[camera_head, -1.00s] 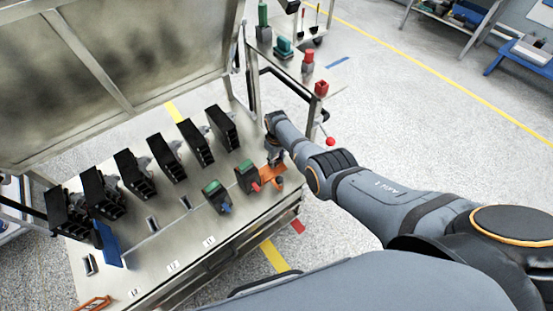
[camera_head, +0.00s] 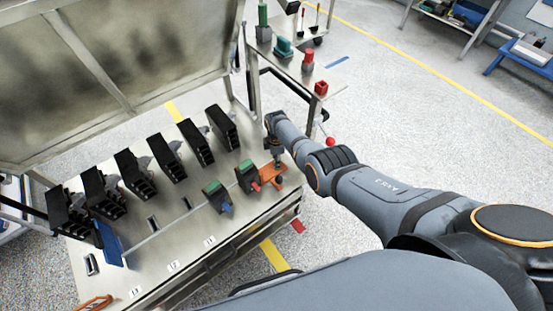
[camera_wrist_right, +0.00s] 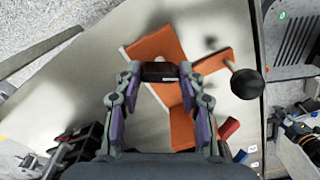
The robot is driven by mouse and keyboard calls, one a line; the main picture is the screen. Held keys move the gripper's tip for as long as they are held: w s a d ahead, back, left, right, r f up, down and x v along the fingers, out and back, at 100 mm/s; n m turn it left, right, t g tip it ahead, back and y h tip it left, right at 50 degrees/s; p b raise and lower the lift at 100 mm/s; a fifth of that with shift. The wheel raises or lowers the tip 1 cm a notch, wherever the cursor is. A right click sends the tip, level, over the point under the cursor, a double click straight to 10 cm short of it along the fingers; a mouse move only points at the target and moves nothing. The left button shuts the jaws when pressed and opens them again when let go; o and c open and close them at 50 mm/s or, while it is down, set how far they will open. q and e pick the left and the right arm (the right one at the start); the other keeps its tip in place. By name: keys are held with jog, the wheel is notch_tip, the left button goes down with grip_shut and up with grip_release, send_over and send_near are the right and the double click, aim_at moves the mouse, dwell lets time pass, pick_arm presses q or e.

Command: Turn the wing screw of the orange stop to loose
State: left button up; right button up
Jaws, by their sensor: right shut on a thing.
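The orange stop (camera_head: 270,177) lies at the right end of the metal bench, close to the front corner. In the right wrist view it shows as orange plates (camera_wrist_right: 155,47) with an orange arm that ends in a black ball knob (camera_wrist_right: 247,84). My right gripper (camera_wrist_right: 160,73) is over the stop, its two purple-padded fingers shut on the small black wing screw (camera_wrist_right: 160,72). In the head view the same gripper (camera_head: 276,153) points down at the stop, and the screw is too small to make out. My left gripper is not in view.
Two green-topped devices, one with a red lever (camera_head: 247,176) and one with a blue lever (camera_head: 216,195), stand just left of the stop. A row of black breakers (camera_head: 222,127) stands behind. A side shelf holds a red button block (camera_head: 321,88) beyond my right arm.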

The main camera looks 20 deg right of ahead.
jog(key=n, duration=0.6)
dwell(0.7)
jog(key=o, duration=1.2)
jog(key=shift+c, duration=0.2)
notch_tip(320, 180, up, 12)
